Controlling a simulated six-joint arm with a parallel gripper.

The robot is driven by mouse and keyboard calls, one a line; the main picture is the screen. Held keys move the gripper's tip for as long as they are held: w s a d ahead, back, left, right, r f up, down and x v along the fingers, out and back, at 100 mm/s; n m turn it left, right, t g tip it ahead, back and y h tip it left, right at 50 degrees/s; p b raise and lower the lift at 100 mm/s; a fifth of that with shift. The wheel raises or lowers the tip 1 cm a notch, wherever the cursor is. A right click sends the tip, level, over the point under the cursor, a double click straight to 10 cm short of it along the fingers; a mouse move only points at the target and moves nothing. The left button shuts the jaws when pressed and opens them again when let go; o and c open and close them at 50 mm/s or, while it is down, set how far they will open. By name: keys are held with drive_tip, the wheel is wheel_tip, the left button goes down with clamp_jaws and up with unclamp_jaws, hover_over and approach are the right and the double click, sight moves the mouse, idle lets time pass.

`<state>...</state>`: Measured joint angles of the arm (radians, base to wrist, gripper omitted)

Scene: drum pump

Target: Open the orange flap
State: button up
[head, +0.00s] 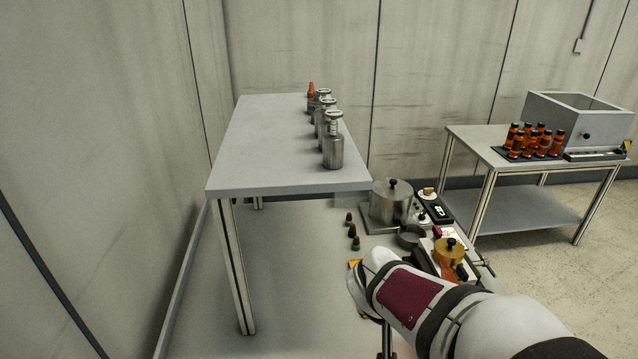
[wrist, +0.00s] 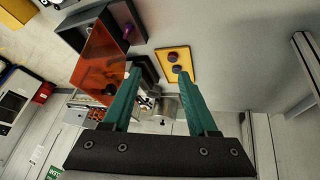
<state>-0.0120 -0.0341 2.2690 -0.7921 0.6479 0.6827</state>
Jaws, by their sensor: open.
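The orange flap (wrist: 98,62) is a see-through panel with a dark knob (wrist: 110,89) at its lower edge in the wrist view. It adjoins a dark grey box (wrist: 72,36), and a purple part (wrist: 128,31) shows beside it. I cannot tell how far the flap stands from the box. My gripper (wrist: 157,73) has teal fingers, spread wide with nothing held between them. Its left finger is near the flap's right side and knob in the picture; whether they touch is unclear. In the head view my arm hides the flap and most of the gripper.
A yellow plate with two round buttons (wrist: 187,58) lies beyond the fingers. A metal pot (head: 390,206) and a brass-coloured pot (head: 450,258) stand near my arm. A grey table (head: 265,150) with metal bottles and a side table (head: 535,200) with orange bottles stand farther off.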

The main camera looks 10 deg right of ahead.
drive_tip(key=a, duration=0.1)
drive_tip(key=s+a, duration=0.1)
drive_tip(key=a, duration=0.1)
drive_tip(key=shift+s+a+f, duration=0.15)
drive_tip(key=shift+s+a, duration=0.05)
drive_tip(key=shift+a, duration=0.1)
drive_tip(key=v, duration=1.6)
drive_tip(key=s+a+f+m+g+y, duration=0.1)
drive_tip(key=s+f+g+y, duration=0.4)
drive_tip(key=s+f, duration=0.8)
drive_tip(key=shift+s+a+f+y, duration=0.2)
drive_tip(key=shift+s+a+y, duration=0.1)
drive_tip(key=shift+s, duration=0.3)
